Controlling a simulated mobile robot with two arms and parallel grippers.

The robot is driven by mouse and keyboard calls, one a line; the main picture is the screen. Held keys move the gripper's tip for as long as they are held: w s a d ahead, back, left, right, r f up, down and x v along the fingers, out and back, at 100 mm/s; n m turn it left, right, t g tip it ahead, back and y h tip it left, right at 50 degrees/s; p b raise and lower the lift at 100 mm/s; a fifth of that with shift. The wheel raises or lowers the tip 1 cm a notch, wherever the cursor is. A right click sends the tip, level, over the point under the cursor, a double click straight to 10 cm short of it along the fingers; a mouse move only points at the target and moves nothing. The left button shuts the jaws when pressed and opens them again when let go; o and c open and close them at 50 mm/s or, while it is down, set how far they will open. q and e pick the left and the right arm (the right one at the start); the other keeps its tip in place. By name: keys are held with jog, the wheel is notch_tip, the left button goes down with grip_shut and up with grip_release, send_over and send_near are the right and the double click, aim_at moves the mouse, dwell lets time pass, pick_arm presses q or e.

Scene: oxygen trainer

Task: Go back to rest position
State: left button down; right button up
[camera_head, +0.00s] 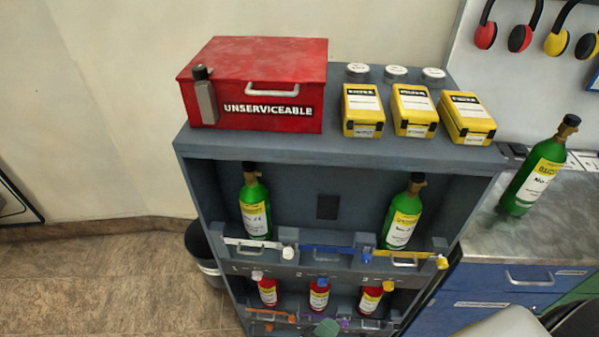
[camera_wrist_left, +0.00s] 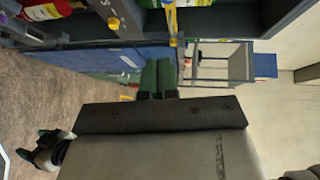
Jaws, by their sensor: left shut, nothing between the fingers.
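A dark gripper with green tips, which seems to be my right one (camera_wrist_left: 48,148), is small at the lower left of the left wrist view. Its opening is unclear. A green bottle (camera_head: 535,174) stands tilted in the picture on the grey counter.
The grey shelf unit (camera_head: 320,150) carries a red box (camera_head: 252,80) and yellow cases (camera_head: 413,112). Two green bottles (camera_head: 255,208) stand inside, above several red ones (camera_head: 268,292). Blue drawers (camera_head: 480,300) lie right of it. The floor (camera_head: 110,285) at left is clear, except a bin (camera_head: 203,252).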

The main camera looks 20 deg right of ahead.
pick_arm(q)
jog(key=a+f+n+g+y, duration=0.1)
jog(key=a+f+n+y, duration=1.15)
jog(key=a+f, duration=1.05)
jog(key=s+a+f+n+g+y, duration=0.1)
jog(key=s+a+f+n+g, duration=0.2)
jog(key=s+a+f+n, duration=0.4)
jog(key=s+a+f+n+g, duration=0.3)
jog(key=s+a+f+n, duration=0.3)
jog(key=s, duration=0.8)
jog(key=a+n, duration=0.2)
jog(key=shift+s+a+f+y, duration=0.2)
jog(key=shift+a+f+y, duration=0.1)
jog(key=shift+f+y, duration=0.1)
